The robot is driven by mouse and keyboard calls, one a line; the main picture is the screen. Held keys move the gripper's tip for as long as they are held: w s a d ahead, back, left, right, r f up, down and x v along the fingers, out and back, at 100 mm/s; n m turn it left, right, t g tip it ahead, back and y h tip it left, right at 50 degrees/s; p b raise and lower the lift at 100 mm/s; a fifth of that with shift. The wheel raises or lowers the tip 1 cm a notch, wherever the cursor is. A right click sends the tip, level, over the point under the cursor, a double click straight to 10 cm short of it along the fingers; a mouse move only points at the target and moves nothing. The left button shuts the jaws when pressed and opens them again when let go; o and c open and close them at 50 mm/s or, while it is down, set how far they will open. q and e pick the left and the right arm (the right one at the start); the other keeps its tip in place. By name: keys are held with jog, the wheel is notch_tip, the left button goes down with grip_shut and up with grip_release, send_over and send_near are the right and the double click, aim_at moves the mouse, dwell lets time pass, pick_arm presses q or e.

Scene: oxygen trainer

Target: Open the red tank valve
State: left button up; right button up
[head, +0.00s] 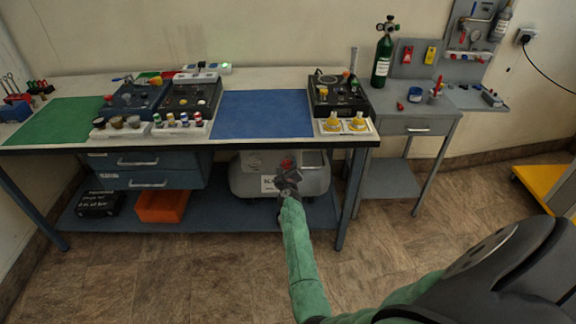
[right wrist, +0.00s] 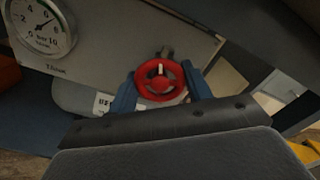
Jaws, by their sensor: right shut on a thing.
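The red tank valve is a small round handwheel (right wrist: 160,80) with a pale mark near its top, in front of a grey tank unit under the workbench. In the head view the red wheel (head: 287,164) shows just above my right gripper (head: 287,178). In the right wrist view the blue fingers of my right gripper (right wrist: 160,88) stand on both sides of the wheel and are shut on it. The grey tank unit (head: 245,178) rests on the bench's lower shelf. My left gripper is not in view.
A pressure gauge (right wrist: 42,27) sits on the panel left of the wheel. The workbench top (head: 262,112) overhangs the unit. An orange bin (head: 162,206) stands left on the lower shelf. A green gas cylinder (head: 383,55) stands on the side table (head: 425,122). The floor in front is clear.

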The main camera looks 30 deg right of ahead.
jog(key=n+p, duration=0.2)
jog(key=n, duration=0.5)
jog(key=n+p, duration=0.2)
jog(key=n, duration=0.5)
jog(key=shift+n, duration=0.3)
jog(key=n, duration=0.2)
jog(key=shift+a+n+p, duration=0.1)
jog(key=shift+n+p, duration=0.2)
jog(key=shift+p, duration=0.1)
jog(key=n, duration=0.4)
jog(key=shift+n+p, duration=0.3)
jog(key=shift+n, duration=0.9)
jog(key=n, duration=0.2)
jog(key=shift+f+n, duration=0.15)
jog(key=shift+n, duration=1.05)
jog(key=shift+n+b, duration=0.45)
jog(key=shift+n, duration=1.45)
jog(key=o, duration=1)
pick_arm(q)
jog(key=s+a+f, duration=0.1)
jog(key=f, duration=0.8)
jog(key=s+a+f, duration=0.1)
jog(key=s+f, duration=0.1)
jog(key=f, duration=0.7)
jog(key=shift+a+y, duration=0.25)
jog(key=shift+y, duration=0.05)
